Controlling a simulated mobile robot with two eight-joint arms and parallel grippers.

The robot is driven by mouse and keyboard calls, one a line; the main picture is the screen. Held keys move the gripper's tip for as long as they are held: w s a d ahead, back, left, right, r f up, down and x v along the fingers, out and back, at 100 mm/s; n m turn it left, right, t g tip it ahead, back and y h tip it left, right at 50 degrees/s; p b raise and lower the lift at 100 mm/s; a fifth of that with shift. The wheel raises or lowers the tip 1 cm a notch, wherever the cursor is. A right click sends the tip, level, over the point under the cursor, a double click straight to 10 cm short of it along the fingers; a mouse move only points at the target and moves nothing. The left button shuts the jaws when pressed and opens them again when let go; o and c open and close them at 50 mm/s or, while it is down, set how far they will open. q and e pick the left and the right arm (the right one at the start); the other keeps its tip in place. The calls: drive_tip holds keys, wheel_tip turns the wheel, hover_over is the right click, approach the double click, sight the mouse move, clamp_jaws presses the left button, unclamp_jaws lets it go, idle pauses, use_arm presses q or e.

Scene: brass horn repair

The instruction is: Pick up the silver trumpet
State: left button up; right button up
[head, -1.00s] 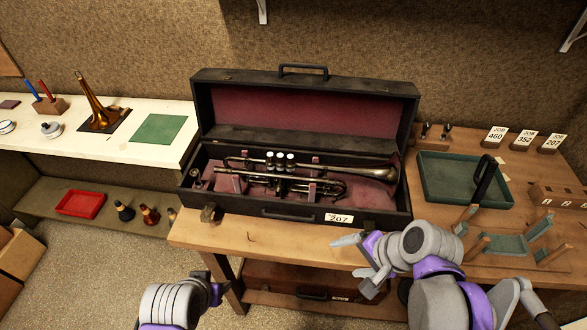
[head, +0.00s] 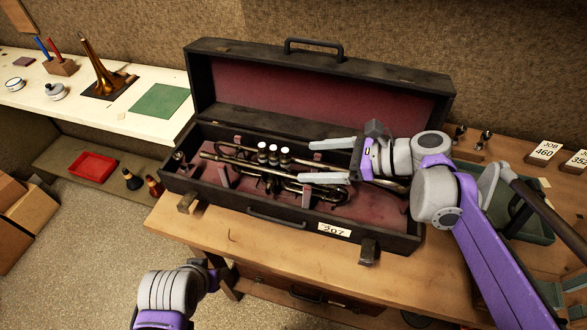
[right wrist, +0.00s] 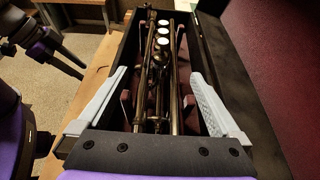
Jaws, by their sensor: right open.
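The silver trumpet (head: 248,163) lies in the open black case (head: 290,220) with a dark red lining. Its three pale valve tops (head: 273,155) point up; it also shows in the right wrist view (right wrist: 160,75). My right gripper (head: 315,161) is open above the case, over the right part of the trumpet. In the right wrist view its fingers stand apart on either side of the trumpet's tubes, not closed on them.
The case lid stands open behind the trumpet. A tag reading 207 (head: 334,229) is on the case front. A green tray (head: 530,228) and job cards (head: 545,150) lie to the right.

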sight(291, 159)
drive_tip(key=x, duration=0.3)
drive_tip(key=shift+d, duration=0.1)
drive_tip(key=x, duration=0.5)
drive_tip(key=shift+w+r, duration=0.1)
drive_tip(key=shift+r, duration=0.1)
drive_tip(key=shift+c, duration=0.2)
clamp_jaws()
